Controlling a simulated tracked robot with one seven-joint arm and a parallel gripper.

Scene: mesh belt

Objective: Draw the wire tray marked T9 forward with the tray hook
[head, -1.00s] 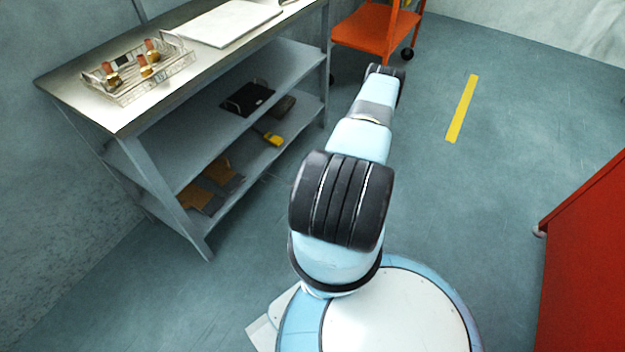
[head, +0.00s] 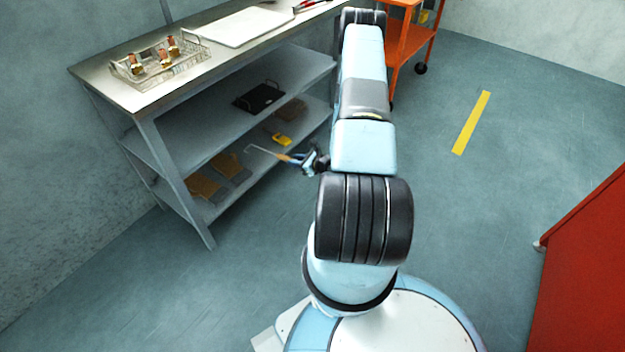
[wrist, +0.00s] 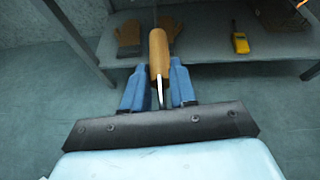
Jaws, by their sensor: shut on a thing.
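My gripper (head: 308,161) is beside the front of the steel bench, at about lower-shelf height. It is shut on the tray hook, whose wooden handle (wrist: 158,52) stands between the blue fingers in the wrist view.
The steel bench (head: 110,78) carries a white board (head: 245,27) and a red-handled tool (head: 308,5). Its shelves hold a black tray (head: 260,97), gloves (head: 205,186) and a yellow device (head: 282,140). An orange cart (head: 408,42) and red cabinet (head: 585,255) stand right. Floor between is clear.

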